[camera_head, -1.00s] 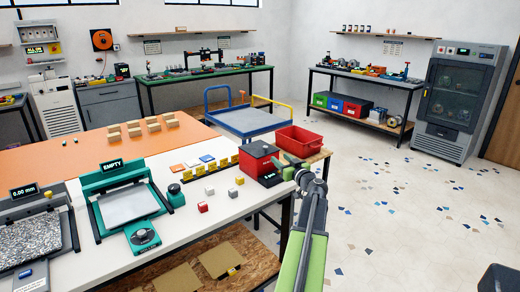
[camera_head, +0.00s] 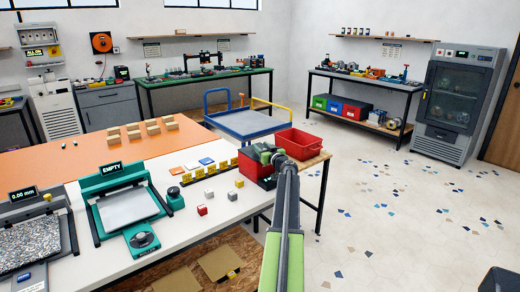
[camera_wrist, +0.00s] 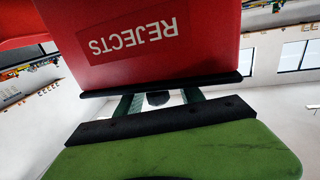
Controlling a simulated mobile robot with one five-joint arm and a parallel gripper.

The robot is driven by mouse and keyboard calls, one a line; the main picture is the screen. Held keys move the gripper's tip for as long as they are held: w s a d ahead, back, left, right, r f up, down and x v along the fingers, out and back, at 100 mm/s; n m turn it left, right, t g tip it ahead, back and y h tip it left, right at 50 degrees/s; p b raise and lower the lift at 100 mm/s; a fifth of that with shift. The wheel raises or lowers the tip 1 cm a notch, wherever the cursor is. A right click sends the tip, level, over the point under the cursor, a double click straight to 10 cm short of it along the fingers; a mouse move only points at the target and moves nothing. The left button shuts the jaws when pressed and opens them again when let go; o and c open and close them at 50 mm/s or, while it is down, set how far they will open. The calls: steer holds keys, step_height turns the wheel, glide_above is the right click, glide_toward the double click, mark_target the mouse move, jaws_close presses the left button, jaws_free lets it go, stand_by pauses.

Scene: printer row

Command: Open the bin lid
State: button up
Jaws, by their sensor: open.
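The red bin (camera_head: 252,167) stands at the right end of the white bench, and its lid looks down in the head view, though my arm hides part of it. In the wrist view the red bin (camera_wrist: 160,35) fills the upper middle, with upside-down "REJECTS" lettering and a dark strip (camera_wrist: 165,86) along its edge. My gripper (camera_head: 264,155) is at the bin's right side, near its top. In the wrist view its two dark fingers stand apart (camera_wrist: 160,100), close to the dark strip. A small dark piece shows between them; I cannot tell whether they touch the bin.
An open red tray (camera_head: 298,143) stands on a small wooden stand just behind the bin.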

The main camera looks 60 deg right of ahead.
jaws_close()
steer(key=shift+a, duration=0.1)
stand_by(1.2)
